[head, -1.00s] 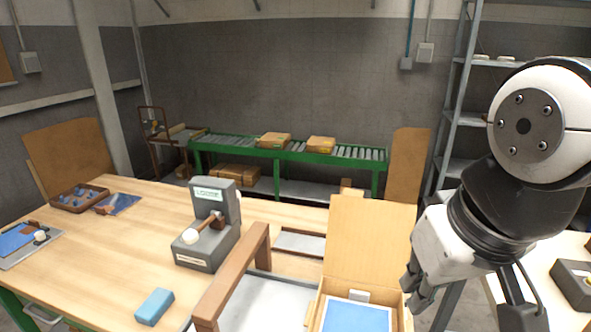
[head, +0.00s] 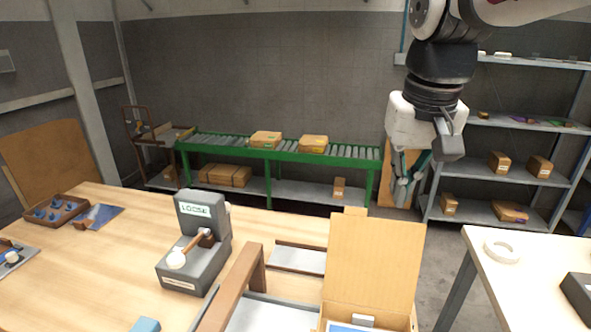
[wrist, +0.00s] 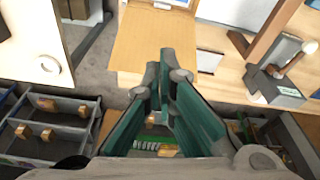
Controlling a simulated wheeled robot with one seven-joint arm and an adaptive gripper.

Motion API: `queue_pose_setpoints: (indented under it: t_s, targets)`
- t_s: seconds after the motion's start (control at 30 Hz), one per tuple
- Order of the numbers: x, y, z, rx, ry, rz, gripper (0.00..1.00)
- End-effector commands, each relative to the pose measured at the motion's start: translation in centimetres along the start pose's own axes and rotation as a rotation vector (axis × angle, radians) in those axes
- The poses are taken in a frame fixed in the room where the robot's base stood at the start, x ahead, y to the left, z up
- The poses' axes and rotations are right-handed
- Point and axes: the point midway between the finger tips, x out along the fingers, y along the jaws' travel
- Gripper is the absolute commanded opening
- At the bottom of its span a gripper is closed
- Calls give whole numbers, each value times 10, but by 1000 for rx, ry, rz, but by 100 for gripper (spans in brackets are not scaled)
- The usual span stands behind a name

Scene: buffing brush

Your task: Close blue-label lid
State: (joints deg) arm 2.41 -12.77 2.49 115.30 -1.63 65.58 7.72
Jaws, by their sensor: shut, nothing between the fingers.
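An open cardboard box (head: 411,322) stands at the bottom of the head view. Its tall lid (head: 375,265) stands upright at its back, and a white and blue item (head: 352,328) shows inside, cut off by the frame edge. No blue label shows on the visible lid face. My gripper (head: 402,200) is raised above and behind the lid, pointing down, apart from it. In the wrist view the shut, empty fingers (wrist: 166,78) show in front of the lid (wrist: 148,45), whose box is mostly cut off at the top.
A grey device marked LOOSE (head: 200,235) stands on the wooden table (head: 120,255) left of the box. A brown wooden frame (head: 235,290) lies between them. A pale table (head: 510,285) with a white ring (head: 502,252) is at right, with a floor gap between. Shelves and a conveyor stand behind.

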Motion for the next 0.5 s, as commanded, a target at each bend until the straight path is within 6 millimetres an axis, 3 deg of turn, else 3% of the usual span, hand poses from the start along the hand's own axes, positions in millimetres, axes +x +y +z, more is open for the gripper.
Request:
queue_pose_setpoints:
  t_s: [0.27, 0.5]
  targets:
    - [10, -9, -76, 58, -78, 8, 0]
    - [37, -14, -134, 112, -143, 10, 0]
